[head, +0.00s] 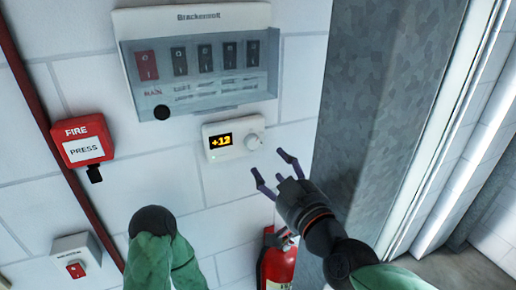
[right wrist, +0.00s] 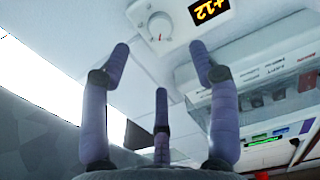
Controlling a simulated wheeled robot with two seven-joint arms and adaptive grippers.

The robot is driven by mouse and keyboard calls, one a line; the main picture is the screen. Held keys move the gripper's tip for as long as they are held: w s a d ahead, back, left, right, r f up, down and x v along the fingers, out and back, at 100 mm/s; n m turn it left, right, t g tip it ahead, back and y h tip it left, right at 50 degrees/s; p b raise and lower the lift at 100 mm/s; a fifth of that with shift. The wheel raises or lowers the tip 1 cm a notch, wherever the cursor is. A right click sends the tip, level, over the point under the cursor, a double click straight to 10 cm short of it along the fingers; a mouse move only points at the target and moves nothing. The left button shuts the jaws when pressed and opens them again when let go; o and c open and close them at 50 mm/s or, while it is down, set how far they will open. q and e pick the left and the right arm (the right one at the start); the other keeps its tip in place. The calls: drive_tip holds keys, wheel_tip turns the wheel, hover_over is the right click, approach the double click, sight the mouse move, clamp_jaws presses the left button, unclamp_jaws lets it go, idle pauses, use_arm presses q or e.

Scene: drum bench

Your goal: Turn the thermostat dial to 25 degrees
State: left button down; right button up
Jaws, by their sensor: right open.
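The white thermostat (head: 232,153) is on the tiled wall, and its lit display (head: 222,141) reads +12. Its round white dial (head: 253,142) is on the right side of the thermostat. In the right wrist view the dial (right wrist: 160,27) shows a small red mark, and part of the display (right wrist: 208,9) is visible. My right gripper (head: 268,161) is open and empty, below and to the right of the dial, with its purple fingers pointing toward it. In the right wrist view the spread fingers (right wrist: 160,50) appear apart from the dial. My left gripper is not visible.
A breaker panel (head: 195,107) with several switches under a clear cover is above the thermostat. A red fire box (head: 82,141) and a red-switch box (head: 88,258) are at left. A red extinguisher (head: 277,268) is below. A grey pillar (head: 370,100) stands at right.

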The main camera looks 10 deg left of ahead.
sight(253, 145)
drive_tip(key=b+x, duration=0.2)
drive_tip(key=x, duration=0.8)
drive_tip(key=shift+f, duration=0.1)
drive_tip(key=c, duration=1.1)
